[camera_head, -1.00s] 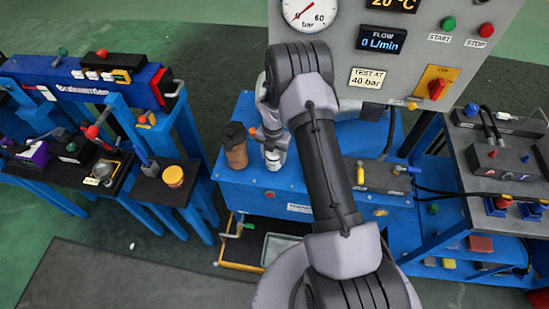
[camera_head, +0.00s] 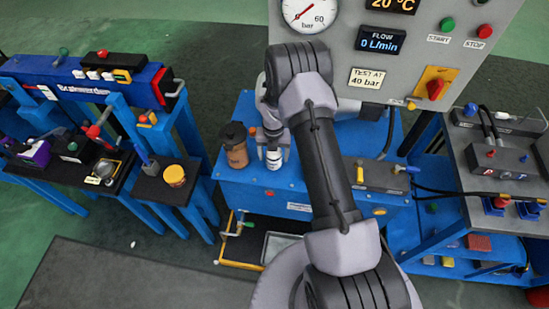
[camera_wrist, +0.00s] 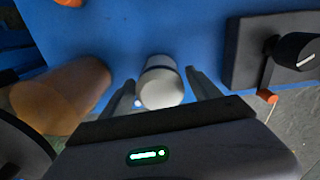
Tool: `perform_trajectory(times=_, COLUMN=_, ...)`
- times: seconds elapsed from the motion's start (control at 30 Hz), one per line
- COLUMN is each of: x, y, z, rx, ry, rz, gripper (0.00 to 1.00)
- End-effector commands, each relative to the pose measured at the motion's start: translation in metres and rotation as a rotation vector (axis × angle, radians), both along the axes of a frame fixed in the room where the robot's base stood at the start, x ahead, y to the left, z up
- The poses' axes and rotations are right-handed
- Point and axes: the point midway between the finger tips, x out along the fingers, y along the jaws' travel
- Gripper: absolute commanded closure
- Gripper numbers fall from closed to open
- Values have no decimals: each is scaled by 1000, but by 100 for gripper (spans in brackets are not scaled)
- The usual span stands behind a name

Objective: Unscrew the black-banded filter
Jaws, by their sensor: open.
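The filter, a white cylinder with a dark band, stands on the blue bench. In the wrist view the filter (camera_wrist: 161,88) shows end-on at the middle, with the band near its far end. In the head view its lower part (camera_head: 273,163) shows below my gripper. My gripper (camera_head: 273,153) is open, pointing down over it. In the wrist view my gripper (camera_wrist: 160,80) has one finger on each side of the filter, with gaps visible. The filter's upper part is hidden by my gripper in the head view.
A brown canister with a black top (camera_head: 236,147) stands close to the left of the filter. A dark block with a lever (camera_head: 375,175) sits to the right on the blue bench (camera_head: 235,188). The grey gauge panel (camera_head: 345,30) rises behind.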

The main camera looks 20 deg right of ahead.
Motion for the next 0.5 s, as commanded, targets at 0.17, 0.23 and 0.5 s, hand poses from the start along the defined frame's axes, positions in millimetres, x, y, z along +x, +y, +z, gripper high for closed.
perform_trajectory(times=0.17, x=0, y=0, z=-3, rx=0, ry=0, rz=-223, gripper=29)
perform_trajectory(times=0.23, x=0, y=0, z=-3, rx=1, ry=1, rz=-362, gripper=29)
perform_trajectory(times=0.5, x=0, y=0, z=-3, rx=1, ry=-2, rz=-811, gripper=29)
